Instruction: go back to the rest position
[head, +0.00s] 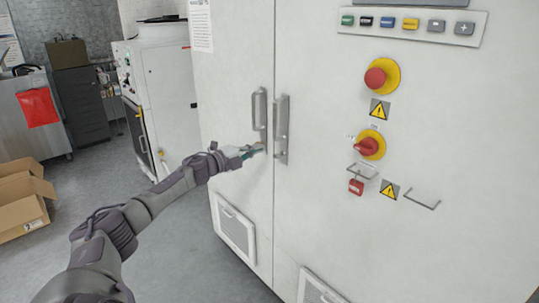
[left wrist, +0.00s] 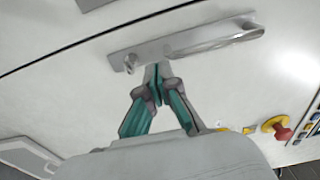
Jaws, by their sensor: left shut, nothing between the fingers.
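My left arm reaches in from the left in the head view. My left gripper (head: 262,147) is at the white cabinet's (head: 232,60) front, just below the left door handle (head: 259,108) and left of the right handle plate (head: 281,130). In the left wrist view the left gripper (left wrist: 156,72) has its teal-lined fingers closed together, with nothing between them. The tips lie close to the lower edge of a metal handle plate (left wrist: 150,55); I cannot tell whether they touch. My right gripper is not in view.
The cabinet carries red emergency knobs (head: 376,77) and a button strip (head: 410,22) at right. A cardboard box (head: 22,200) stands on the floor at far left. A white machine (head: 160,80) stands behind my arm. Grey floor lies open beside my arm.

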